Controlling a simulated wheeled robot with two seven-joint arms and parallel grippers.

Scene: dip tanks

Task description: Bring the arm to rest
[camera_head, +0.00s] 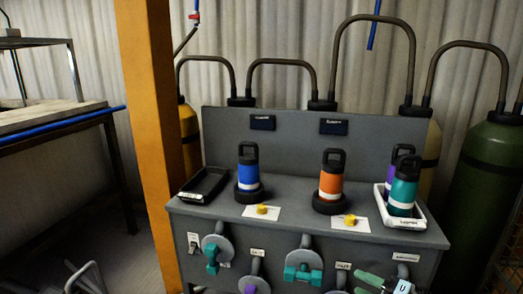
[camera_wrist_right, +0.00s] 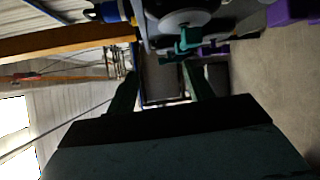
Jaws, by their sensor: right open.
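My right gripper (camera_head: 374,281) is at the bottom right of the head view, low in front of the grey bench (camera_head: 300,212). Its green fingers are apart and I see nothing between them. In the right wrist view the two dark green fingers (camera_wrist_right: 162,88) also stand apart, with the floor and dark structures beyond. My left gripper does not show.
A blue bottle (camera_head: 248,171) and an orange bottle (camera_head: 331,178) stand upright in round black holders. A teal bottle (camera_head: 404,188) and a purple one share a white tray (camera_head: 418,219). A black tray (camera_head: 203,186) sits left. Teal-handled fittings (camera_head: 303,268) project from the bench front.

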